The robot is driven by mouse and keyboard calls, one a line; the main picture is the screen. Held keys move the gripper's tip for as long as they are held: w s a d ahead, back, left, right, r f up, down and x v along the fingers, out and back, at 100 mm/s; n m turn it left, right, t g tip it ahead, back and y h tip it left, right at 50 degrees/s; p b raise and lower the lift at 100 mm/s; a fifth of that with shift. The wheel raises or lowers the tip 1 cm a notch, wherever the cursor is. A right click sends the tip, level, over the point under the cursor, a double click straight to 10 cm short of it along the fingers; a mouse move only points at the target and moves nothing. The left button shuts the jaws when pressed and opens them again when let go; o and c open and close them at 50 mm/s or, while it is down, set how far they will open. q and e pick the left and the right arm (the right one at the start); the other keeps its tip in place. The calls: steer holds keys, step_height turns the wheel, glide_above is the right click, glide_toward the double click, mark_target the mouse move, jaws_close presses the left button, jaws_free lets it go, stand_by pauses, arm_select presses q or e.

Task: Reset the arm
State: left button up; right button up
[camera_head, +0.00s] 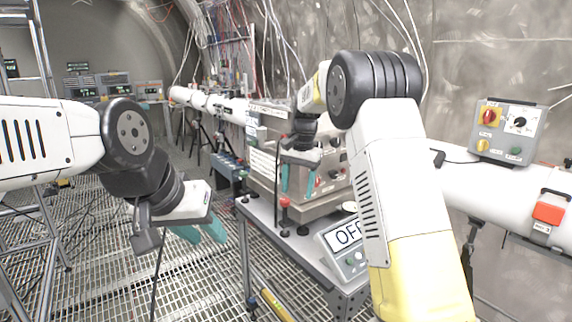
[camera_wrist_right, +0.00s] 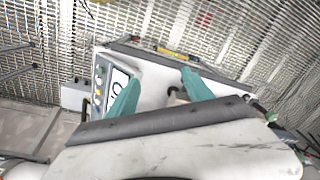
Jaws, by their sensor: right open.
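My left gripper (camera_head: 203,236) hangs over the grated floor at the left of the head view. Its two teal fingers are apart and nothing shows between them. My right gripper (camera_head: 298,182) is in front of the metal equipment box, pointing down over the steel bench, with its teal fingers apart and empty. In the right wrist view the right gripper (camera_wrist_right: 160,95) is also open, above a pale bench top. My right arm (camera_head: 385,170) bends up and over and hides part of the bench and box.
The steel bench (camera_head: 262,213) carries a display panel reading "OFF" (camera_head: 345,238) and a red knob (camera_head: 285,202). A grey control box (camera_head: 507,130) sits on the white pipe (camera_head: 460,185) at right. A ladder (camera_head: 45,240) stands at left.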

steer(key=s+d+r+n+t+y, duration=0.1)
steer(key=s+d+r, duration=0.2)
steer(key=s, duration=0.5)
steer(key=s+d+r+n+t, duration=0.15)
steer(key=s+d+r, duration=0.25)
steer(key=s, duration=0.4)
steer(key=s+d+r+n+t+y, duration=0.1)
steer(key=s+d+r, duration=0.2)
steer(key=s, duration=0.5)
steer(key=s+f+n+t, duration=0.1)
steer(key=s+f+t, duration=0.1)
steer(key=s, duration=0.7)
steer(key=shift+s+d+f+h, duration=0.15)
steer(key=shift+d+f+h, duration=0.2)
steer(key=shift+f, duration=0.25)
